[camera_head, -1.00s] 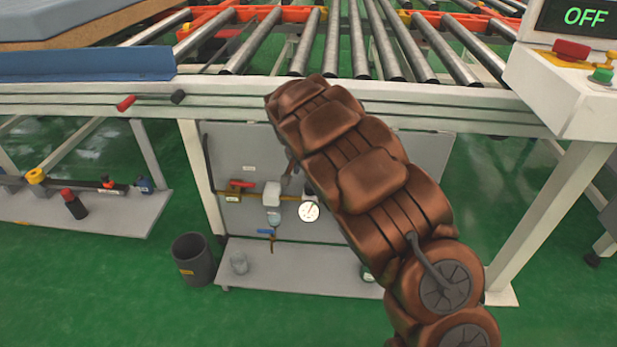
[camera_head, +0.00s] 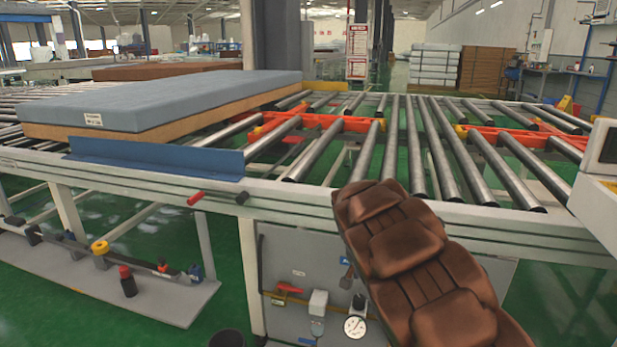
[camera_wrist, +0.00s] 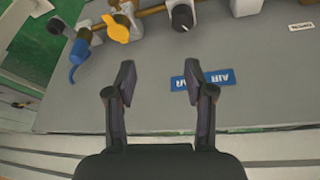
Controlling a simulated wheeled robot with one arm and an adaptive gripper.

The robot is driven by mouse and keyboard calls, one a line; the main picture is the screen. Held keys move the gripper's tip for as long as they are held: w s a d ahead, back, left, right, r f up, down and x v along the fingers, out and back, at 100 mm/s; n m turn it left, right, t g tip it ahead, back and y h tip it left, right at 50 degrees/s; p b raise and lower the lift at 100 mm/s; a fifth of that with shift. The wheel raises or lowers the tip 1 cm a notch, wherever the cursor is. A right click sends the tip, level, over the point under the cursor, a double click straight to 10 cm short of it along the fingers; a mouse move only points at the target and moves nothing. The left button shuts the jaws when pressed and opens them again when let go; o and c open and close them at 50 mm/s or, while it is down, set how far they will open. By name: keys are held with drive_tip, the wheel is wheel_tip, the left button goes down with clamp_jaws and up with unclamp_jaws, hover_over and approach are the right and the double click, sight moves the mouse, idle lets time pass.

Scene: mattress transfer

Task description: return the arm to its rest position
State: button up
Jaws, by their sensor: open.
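My brown arm (camera_head: 425,265) reaches up from the lower right of the head view, in front of the roller conveyor's frame. The gripper's fingers do not show in the head view.
A blue-grey mattress (camera_head: 160,98) lies on the rollers (camera_head: 330,155) at left, behind a blue guard plate (camera_head: 155,155). A gauge (camera_head: 355,326) and valves sit on the panel under the conveyor. A white control box (camera_head: 600,190) stands at right. Green floor shows at lower left.

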drive_tip(key=s+d+r+n+g+p, duration=0.1)
drive_tip(key=s+d+r+p, duration=0.1)
drive_tip(key=s+r+p, duration=0.75)
drive_tip(key=s+d+r+n+g+p, duration=0.1)
drive_tip(key=s+d+r+g+p, duration=0.3)
drive_tip(key=s+r, duration=0.95)
drive_tip(key=s+a+r+n+y+p, duration=0.1)
drive_tip(key=s+r+p, duration=0.3)
drive_tip(key=s, duration=0.4)
drive_tip(key=s+a+r+n+y+p, duration=0.1)
drive_tip(key=s+a+r+n+p, duration=0.1)
drive_tip(key=s+r+p, duration=0.3)
drive_tip(key=s+a+r+n+p, duration=0.1)
drive_tip(key=s+r+p, duration=0.4)
drive_tip(key=s, duration=0.6)
drive_tip(key=shift+a+r+n+y+p, duration=0.25)
drive_tip(key=shift+a+n+y+p, duration=0.15)
drive_tip(key=shift+a+p, duration=0.6)
drive_tip(key=shift+d, duration=0.15)
